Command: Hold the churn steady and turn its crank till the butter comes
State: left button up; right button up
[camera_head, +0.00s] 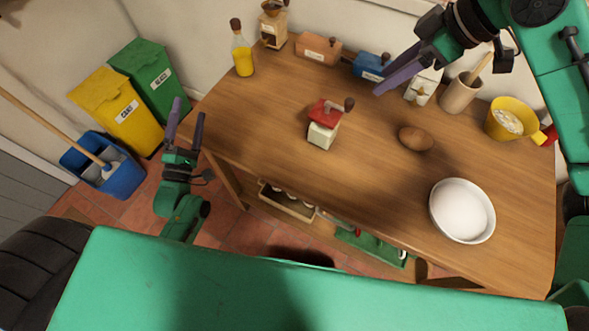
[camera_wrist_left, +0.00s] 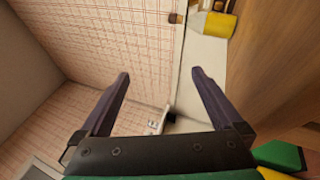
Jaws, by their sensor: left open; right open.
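The churn (camera_head: 322,133) stands upright on the wooden table, with a cream body, a red top and a crank with a dark knob (camera_head: 348,104) pointing right. My left gripper (camera_head: 187,108) is open and empty, off the table's left edge and well apart from the churn. In the left wrist view its two fingers (camera_wrist_left: 158,82) are spread with nothing between them. My right gripper (camera_head: 386,84) is open above the back of the table, right of the churn and not touching it. Any butter inside the churn is hidden.
On the table (camera_head: 270,140) stand an oil bottle (camera_head: 243,58), a white bowl (camera_head: 462,210), a brown egg-shaped object (camera_head: 415,138), a yellow cup (camera_head: 509,119) and a utensil pot (camera_head: 459,95). Boxes line the back. Yellow (camera_head: 113,104) and green bins (camera_head: 147,77) stand left.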

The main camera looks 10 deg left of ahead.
aim_at(323, 129)
pick_arm(q)
jog(key=d+n+h, duration=0.1)
jog(key=d, duration=0.3)
jog(key=d+f+n, duration=0.1)
jog(key=d+n, duration=0.1)
jog(key=d, duration=0.2)
jog(key=d+n+g+h, duration=0.1)
jog(key=d+n, duration=0.1)
jog(key=d, duration=0.2)
jog(key=shift+s+f+h, duration=0.3)
jog(key=shift+s+f, duration=0.05)
jog(key=s+d+f+n+g+h, duration=0.1)
jog(key=s+d+n, duration=0.1)
jog(key=d, duration=0.3)
jog(key=s+d+f+n+g+h, duration=0.1)
jog(key=s+d+n+h, duration=0.1)
jog(key=d, duration=0.3)
jog(key=s+d+f+n+g+h, duration=0.1)
jog(key=s+d+n+g, duration=0.1)
jog(key=d, duration=0.3)
jog(key=shift+s+d+f+h, duration=0.3)
jog(key=shift+s+d+f, duration=0.1)
jog(key=x, duration=1.4)
jog(key=shift+w+f, duration=0.15)
jog(key=shift+w, duration=0.1)
grip_shut()
